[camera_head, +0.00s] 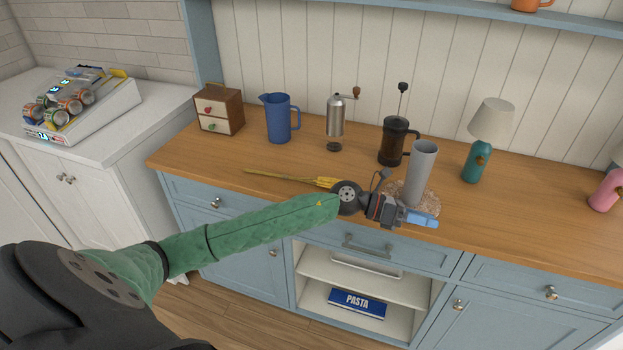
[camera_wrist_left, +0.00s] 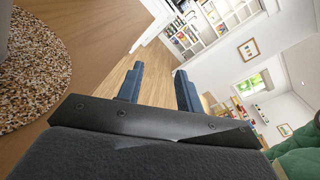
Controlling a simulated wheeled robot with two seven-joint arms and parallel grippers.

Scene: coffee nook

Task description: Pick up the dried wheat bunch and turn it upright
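The dried wheat bunch (camera_head: 285,176), yellow and thin, lies flat on the wooden counter, its stalks pointing left. Its right end is partly hidden behind my left arm. My left gripper (camera_head: 420,219) is to the right of the bunch, near the counter's front edge and in front of the tall grey vase (camera_head: 422,170). In the left wrist view the two fingers (camera_wrist_left: 158,88) stand apart with nothing between them. The wheat does not show in that view. My right gripper is not in view.
The vase stands on a round woven mat (camera_head: 397,190), which also shows in the left wrist view (camera_wrist_left: 35,75). Behind are a French press (camera_head: 394,142), a grinder (camera_head: 335,120), a blue pitcher (camera_head: 278,118) and a small drawer box (camera_head: 218,111). A lamp (camera_head: 474,160) stands right.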

